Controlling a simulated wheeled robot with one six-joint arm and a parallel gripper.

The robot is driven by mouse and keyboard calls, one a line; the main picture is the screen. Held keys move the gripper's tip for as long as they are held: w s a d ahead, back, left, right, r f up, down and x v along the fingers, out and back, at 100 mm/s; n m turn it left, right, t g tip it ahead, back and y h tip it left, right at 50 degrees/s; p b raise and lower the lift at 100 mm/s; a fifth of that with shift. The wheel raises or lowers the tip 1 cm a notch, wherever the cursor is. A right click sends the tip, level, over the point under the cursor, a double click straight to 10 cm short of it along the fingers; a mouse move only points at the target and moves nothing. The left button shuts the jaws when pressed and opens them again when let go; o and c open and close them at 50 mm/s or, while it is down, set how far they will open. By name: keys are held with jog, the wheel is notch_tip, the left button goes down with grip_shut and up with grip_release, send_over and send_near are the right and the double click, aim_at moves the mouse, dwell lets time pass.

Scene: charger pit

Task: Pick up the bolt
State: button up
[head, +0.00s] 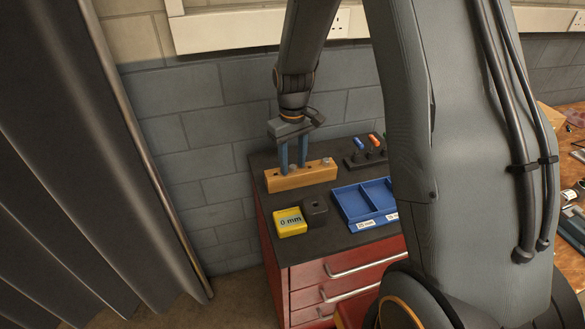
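My gripper (293,168) points down over a tan block (315,176) on the dark top of a red drawer cabinet. Its two blue fingers are apart, with a gap between them. The fingertips are at the top of the block; I cannot tell whether they touch it. A small grey piece, perhaps the head of a bolt (327,160), shows at the right end of the block, to the right of the fingers. I see nothing clearly held between the fingers.
A blue compartment tray (347,204) is to the right, partly hidden by my arm. Behind it is a black rack (354,163) with blue and orange pieces. A block wall is behind.

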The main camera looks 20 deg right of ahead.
aim_at(293, 166)
grip_shut()
notch_tip(293, 166, up, 10)
jog(key=b, duration=0.2)
dwell(0.6)
